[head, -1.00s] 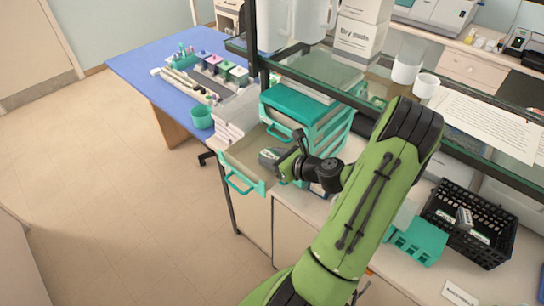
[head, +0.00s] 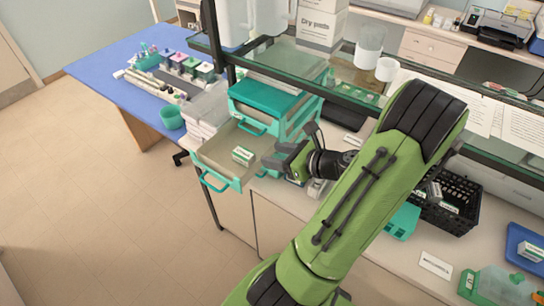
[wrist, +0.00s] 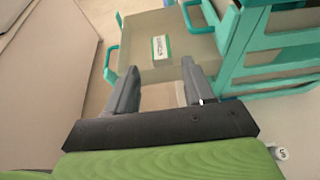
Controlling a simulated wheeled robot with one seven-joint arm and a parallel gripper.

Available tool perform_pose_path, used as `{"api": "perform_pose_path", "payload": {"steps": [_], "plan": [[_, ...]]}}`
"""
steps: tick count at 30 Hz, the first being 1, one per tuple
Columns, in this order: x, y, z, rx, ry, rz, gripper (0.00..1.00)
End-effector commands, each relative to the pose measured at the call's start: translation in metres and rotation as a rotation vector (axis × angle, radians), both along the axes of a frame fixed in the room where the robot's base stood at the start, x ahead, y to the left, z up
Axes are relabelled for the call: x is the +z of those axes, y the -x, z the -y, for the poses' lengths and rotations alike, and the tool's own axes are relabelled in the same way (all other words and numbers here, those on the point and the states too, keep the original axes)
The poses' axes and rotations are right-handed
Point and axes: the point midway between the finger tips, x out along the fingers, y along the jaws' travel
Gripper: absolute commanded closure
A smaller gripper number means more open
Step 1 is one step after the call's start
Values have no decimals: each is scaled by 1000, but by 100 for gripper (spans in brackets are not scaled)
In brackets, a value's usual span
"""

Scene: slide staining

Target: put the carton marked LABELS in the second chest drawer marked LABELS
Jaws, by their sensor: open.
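The carton (head: 243,155), small and white with green edges, lies inside the pulled-out drawer (head: 213,149) of the teal-and-white chest (head: 262,96). A closed drawer's teal handle shows above the open one. The wrist view also shows the carton (wrist: 161,47) on the drawer (wrist: 195,47) floor; its print is too small to read surely. No marking on the drawer front is readable. My gripper (head: 270,158) is open and empty, just right of the carton and apart from it. In the wrist view my gripper (wrist: 160,70) has its fingers spread, with the carton beyond their tips.
A glass shelf (head: 345,92) runs above the counter beside the chest. A black crate (head: 448,205) with small cartons stands right of my arm. A blue table (head: 112,85) with staining jars is at the left. The floor before the drawer is clear.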

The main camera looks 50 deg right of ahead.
Motion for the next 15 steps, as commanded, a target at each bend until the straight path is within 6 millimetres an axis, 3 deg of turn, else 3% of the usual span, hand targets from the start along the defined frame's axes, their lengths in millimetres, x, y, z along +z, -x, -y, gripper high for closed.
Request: {"api": "perform_pose_path", "payload": {"steps": [5, 7, 12, 15], "plan": [[1, -1, -2, 13, 10, -6, 48], [2, -9, -14, 87, 68, -37, 48], [6, -42, -88, 562, 454, -202, 48], [12, -46, -135, 898, 749, -273, 48]]}}
